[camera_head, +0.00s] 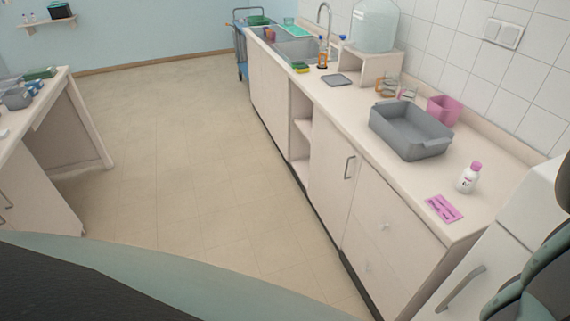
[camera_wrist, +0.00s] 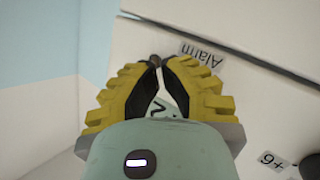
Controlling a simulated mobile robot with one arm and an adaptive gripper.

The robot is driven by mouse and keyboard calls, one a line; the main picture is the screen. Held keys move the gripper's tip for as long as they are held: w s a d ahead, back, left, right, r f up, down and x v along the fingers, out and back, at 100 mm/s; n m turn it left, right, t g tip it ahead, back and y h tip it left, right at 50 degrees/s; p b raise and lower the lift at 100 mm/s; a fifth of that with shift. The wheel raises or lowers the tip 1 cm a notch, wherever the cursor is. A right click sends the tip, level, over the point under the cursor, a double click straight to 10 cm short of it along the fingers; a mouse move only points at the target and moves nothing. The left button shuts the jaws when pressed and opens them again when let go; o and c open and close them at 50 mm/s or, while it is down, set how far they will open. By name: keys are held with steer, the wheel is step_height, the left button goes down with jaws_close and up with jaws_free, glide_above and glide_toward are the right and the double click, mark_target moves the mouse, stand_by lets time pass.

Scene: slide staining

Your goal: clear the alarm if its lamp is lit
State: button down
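In the wrist view, a white panel carries a label reading "Alarm" (camera_wrist: 202,54), seen upside down. My gripper (camera_wrist: 155,64) has yellow ribbed fingers with black inner pads, and its tips come together beside this label. A small dark round piece (camera_wrist: 155,58) shows right at the fingertips; I cannot tell whether it is a button or whether the tips touch it. No lit lamp can be made out on the visible panel. In the head view the gripper and the alarm label are out of sight.
A second label, "+6" (camera_wrist: 272,160), sits near a dark knob (camera_wrist: 312,168). In the head view, a white cabinet with a handle (camera_head: 460,289) stands beside the counter, which holds a grey basin (camera_head: 410,132), a bottle (camera_head: 468,179) and a pink card (camera_head: 444,208). The floor (camera_head: 180,150) is clear.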

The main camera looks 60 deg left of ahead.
steer(key=shift+s, duration=0.1)
steer(key=s, duration=0.2)
steer(key=s+a, duration=0.1)
steer(key=s, duration=0.1)
steer(key=shift+s, duration=0.35)
stand_by(0.9)
